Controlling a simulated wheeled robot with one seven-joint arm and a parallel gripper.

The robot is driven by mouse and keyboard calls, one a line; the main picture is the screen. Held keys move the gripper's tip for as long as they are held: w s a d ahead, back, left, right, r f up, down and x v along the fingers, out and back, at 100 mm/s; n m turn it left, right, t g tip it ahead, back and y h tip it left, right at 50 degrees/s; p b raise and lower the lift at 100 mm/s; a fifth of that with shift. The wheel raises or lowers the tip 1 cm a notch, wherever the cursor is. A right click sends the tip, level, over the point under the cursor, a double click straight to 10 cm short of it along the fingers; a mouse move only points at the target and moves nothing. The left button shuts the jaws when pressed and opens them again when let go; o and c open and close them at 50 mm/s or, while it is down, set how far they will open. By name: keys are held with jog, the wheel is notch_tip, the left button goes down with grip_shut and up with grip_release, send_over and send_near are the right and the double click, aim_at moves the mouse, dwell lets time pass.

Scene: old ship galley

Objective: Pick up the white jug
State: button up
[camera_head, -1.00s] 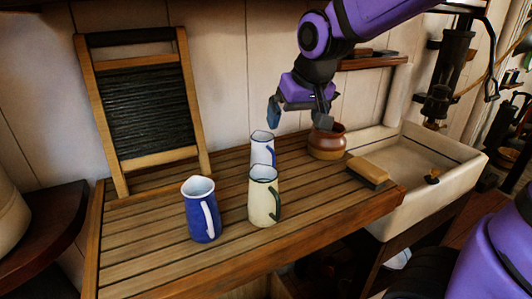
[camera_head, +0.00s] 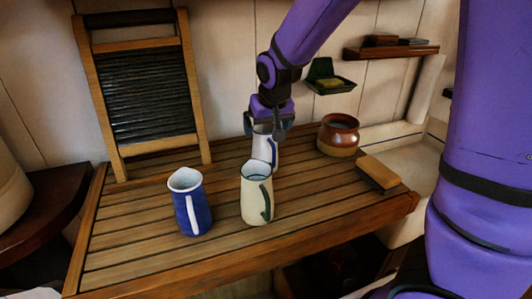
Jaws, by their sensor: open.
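The white jug (camera_head: 264,149) has a blue handle and stands upright at the back of the slatted wooden board (camera_head: 130,253), partly hidden behind the cream jug. My gripper (camera_head: 264,131) points down at the top of the white jug, with a finger on either side of its rim. It is open, and I cannot tell whether the fingers touch the jug. The cream jug (camera_head: 256,197) with a dark green handle stands just in front. A blue jug (camera_head: 191,210) with a white handle stands to the left.
A brown pot (camera_head: 338,138) and a scrubbing brush (camera_head: 378,172) are on the board's right side. A washboard (camera_head: 146,90) leans on the wall at the left. A soap dish (camera_head: 328,78) and a small shelf (camera_head: 391,51) are on the wall. The board's front left is clear.

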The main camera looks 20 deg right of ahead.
jog(key=shift+w+x, duration=0.15)
jog(key=shift+x, duration=1.2)
jog(key=shift+w+x, duration=0.15)
jog(key=shift+x, duration=1.15)
jog(key=shift+d+r, duration=0.1)
jog(key=c, duration=1.6)
jog(key=shift+r, duration=0.25)
jog(key=shift+r, duration=4.65)
